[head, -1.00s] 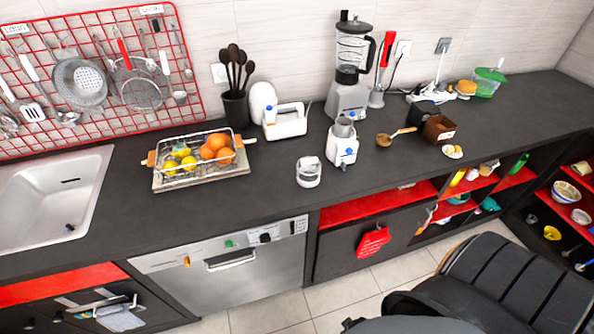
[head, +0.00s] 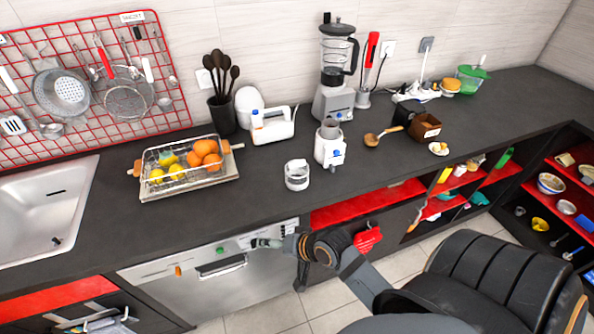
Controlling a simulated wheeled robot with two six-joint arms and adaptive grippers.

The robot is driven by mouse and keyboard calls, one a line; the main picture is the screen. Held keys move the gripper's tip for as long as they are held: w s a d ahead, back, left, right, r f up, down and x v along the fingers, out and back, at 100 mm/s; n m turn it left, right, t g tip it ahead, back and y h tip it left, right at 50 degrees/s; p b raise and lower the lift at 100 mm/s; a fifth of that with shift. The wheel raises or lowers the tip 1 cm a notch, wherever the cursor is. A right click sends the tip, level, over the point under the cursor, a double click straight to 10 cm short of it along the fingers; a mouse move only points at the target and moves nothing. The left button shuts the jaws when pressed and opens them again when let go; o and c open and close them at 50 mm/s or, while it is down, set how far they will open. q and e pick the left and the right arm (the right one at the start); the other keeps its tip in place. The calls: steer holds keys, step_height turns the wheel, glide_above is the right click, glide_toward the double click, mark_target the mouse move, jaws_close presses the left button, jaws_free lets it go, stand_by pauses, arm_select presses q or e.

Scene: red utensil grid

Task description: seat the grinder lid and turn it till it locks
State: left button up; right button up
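The white grinder base (head: 329,151) stands upright near the counter's front edge, with a blue button on its front and an open grey metal cup (head: 330,129) on top. A white and clear cap (head: 297,176), which looks like the grinder lid, stands apart on the counter to the left of the base. An arm comes in from the lower right, seemingly my right one. Its gripper end (head: 268,243) is in front of the dishwasher, below the counter edge and away from lid and grinder. Its fingers are too small to read. My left gripper is out of view.
A wire basket of fruit (head: 151,177) on a board lies left of the lid. A blender (head: 333,100), a white appliance (head: 272,126) and a utensil pot (head: 222,116) stand behind. A wooden spoon (head: 372,139) lies right of the grinder. A dark chair (head: 490,270) is at lower right.

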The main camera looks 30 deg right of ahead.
steer(key=w+r+m+t+y, duration=0.2)
steer(key=w+m+t, duration=0.15)
steer(key=m, duration=0.25)
steer(key=m+t+h, duration=0.6)
steer(key=m+h, duration=0.4)
steer(key=m, duration=1.6)
glide_toward(298, 166)
steer(key=shift+w+f, duration=0.2)
steer(key=shift+f, duration=0.1)
steer(key=shift+w+r, duration=0.1)
steer(key=shift+w, duration=0.15)
steer(key=p+x, duration=0.1)
steer(key=x, duration=0.3)
steer(key=shift+w+d, duration=0.1)
steer(key=shift+w, duration=0.55)
steer(key=x, duration=0.2)
steer(key=p+x, duration=0.1)
steer(key=x, duration=0.1)
steer(key=shift+s+d+r, duration=0.1)
steer(key=shift+d+r, duration=0.05)
steer(key=shift+r, duration=0.1)
steer(key=shift+w+d+f, duration=0.1)
steer(key=shift+w+f, duration=0.05)
steer(key=shift+w, duration=0.35)
steer(key=shift+s+y, duration=0.2)
steer(key=shift+y, duration=0.1)
steer(key=c, duration=1.3)
